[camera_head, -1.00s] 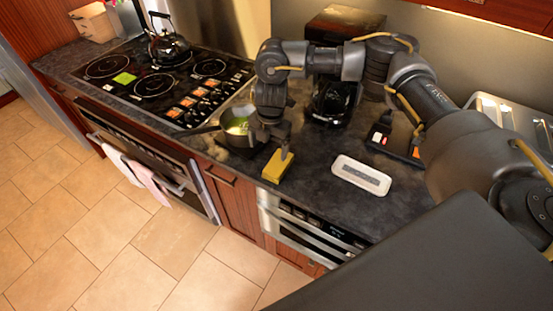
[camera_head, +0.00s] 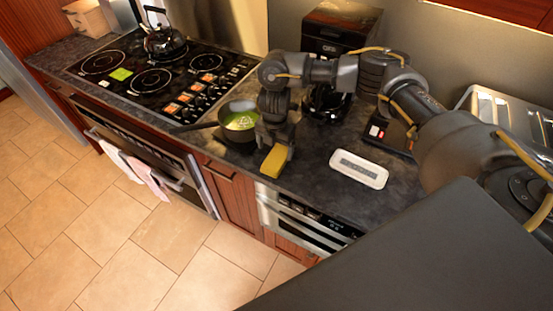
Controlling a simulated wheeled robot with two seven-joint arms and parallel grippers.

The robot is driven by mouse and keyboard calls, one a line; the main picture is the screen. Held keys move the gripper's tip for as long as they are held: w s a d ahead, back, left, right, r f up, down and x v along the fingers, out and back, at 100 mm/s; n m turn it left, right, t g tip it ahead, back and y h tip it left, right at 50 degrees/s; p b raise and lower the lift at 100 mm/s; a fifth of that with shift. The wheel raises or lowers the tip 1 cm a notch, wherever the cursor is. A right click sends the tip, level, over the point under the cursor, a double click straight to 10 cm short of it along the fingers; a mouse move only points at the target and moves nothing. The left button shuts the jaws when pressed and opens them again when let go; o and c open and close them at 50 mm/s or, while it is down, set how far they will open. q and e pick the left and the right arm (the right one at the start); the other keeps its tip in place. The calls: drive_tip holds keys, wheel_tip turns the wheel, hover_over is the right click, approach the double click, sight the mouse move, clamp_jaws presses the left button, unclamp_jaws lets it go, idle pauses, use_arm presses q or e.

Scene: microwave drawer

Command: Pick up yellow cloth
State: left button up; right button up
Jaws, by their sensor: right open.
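The yellow cloth (camera_head: 273,162) is a small folded block lying on the dark countertop near its front edge. It is right of the pot and left of the white tray. My right gripper (camera_head: 277,148) points down directly over the cloth, with its fingertips at or very near the cloth's upper part. The gripper is open; whether a finger touches the cloth cannot be told. The wrist hides the counter behind it. My left gripper is not in view.
A pot with green contents (camera_head: 240,122) stands close to the left of my right gripper. A white tray (camera_head: 359,169) lies to the right. A coffee machine (camera_head: 328,97) stands behind. The stove (camera_head: 160,75) with a kettle (camera_head: 163,42) is at the left.

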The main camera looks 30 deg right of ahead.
sight(276, 157)
drive_tip(key=f, duration=0.1)
drive_tip(key=f+p, duration=0.1)
drive_tip(key=f, duration=0.1)
drive_tip(key=shift+s+d+f+p, duration=0.2)
drive_tip(key=shift+s+f+p, duration=0.1)
drive_tip(key=shift+f+p, duration=0.1)
drive_tip(key=shift+f, duration=0.35)
drive_tip(key=c, duration=1.1)
drive_tip(key=shift+o, duration=0.2)
drive_tip(key=shift+w, duration=0.1)
drive_tip(key=shift+r+b, duration=0.55)
drive_tip(key=shift+b, duration=0.15)
drive_tip(key=shift+r+b, duration=0.75)
drive_tip(key=s+r, duration=0.1)
drive_tip(key=r, duration=0.1)
drive_tip(key=s+a+r, duration=0.1)
drive_tip(key=r, duration=0.1)
drive_tip(key=s+a+r, duration=0.1)
drive_tip(key=s+r, duration=0.1)
drive_tip(key=shift+p, duration=0.3)
drive_tip(key=s+a+r+b, duration=0.2)
drive_tip(key=s+a+r, duration=0.2)
drive_tip(key=s, duration=0.4)
drive_tip(key=shift+s+r, duration=0.2)
drive_tip(key=shift+s, duration=0.2)
